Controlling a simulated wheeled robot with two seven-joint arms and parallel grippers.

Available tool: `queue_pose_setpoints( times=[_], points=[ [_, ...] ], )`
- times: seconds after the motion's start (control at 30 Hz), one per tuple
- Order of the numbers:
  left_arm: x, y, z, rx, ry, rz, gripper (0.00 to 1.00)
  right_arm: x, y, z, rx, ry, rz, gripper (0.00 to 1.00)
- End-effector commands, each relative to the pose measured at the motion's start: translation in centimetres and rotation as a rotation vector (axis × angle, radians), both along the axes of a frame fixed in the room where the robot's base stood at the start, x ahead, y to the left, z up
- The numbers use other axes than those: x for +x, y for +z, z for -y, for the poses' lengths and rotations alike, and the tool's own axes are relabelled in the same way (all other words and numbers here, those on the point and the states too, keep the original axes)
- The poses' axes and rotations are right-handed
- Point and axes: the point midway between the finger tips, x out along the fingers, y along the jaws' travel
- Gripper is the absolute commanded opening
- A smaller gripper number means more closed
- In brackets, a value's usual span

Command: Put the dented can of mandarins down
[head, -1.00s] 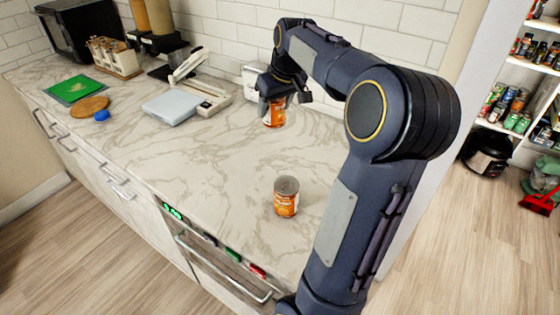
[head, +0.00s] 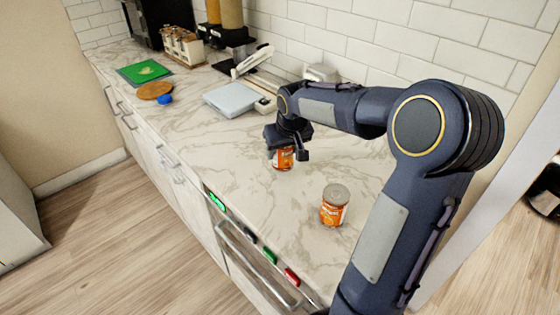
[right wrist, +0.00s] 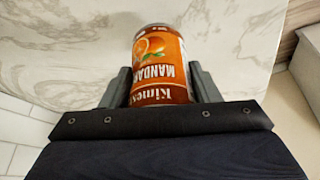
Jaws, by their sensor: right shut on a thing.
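My right gripper (head: 287,149) is shut on an orange can (head: 283,158) above the marble counter (head: 225,132). In the right wrist view the can (right wrist: 161,62) sits between the two fingers (right wrist: 161,92), and its upside-down label shows an orange and the letters "MANDAR". I cannot tell whether its far end touches the counter. No dent shows clearly on it. A second orange can (head: 334,207) stands upright on the counter, apart from the gripper, to its right and nearer the front. My left gripper is not in view.
A grey scale-like device (head: 231,98) lies behind and left of the gripper. A green board (head: 144,71), a round brown board (head: 155,90) and a blue object (head: 165,99) lie farther left. The counter between these and the cans is clear. A tiled wall (head: 350,45) stands behind.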

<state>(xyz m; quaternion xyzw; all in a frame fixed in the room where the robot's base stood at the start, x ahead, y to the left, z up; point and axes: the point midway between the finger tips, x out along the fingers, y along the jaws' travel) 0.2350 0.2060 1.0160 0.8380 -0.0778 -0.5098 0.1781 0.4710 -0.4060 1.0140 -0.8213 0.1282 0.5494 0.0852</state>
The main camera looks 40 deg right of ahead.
Motion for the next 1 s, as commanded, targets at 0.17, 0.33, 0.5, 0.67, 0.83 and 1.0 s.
queue_pose_setpoints(
  times=[0.17, 0.33, 0.5, 0.67, 0.83, 1.0],
  points=[
    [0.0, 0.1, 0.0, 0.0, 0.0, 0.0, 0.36, 0.5, -1.3, -1.0, 0.0, 0.003, -0.001, 0.23],
    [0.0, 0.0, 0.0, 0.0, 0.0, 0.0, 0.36, 0.5, -3.8, -1.0, 0.0, 0.0, 0.0, 0.23],
    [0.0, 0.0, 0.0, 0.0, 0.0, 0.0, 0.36, 0.5, -4.3, -0.9, -0.001, 0.0, 0.003, 0.23],
    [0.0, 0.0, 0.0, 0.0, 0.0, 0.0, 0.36, 0.5, -4.3, -0.9, -0.001, 0.0, 0.003, 0.23],
    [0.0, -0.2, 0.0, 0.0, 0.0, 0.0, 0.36, 0.5, -4.5, -0.9, 0.0, 0.0, 0.001, 0.66],
    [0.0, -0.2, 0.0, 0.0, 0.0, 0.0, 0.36, 0.5, -4.5, -0.9, 0.0, 0.0, 0.0, 0.78]
  ],
)
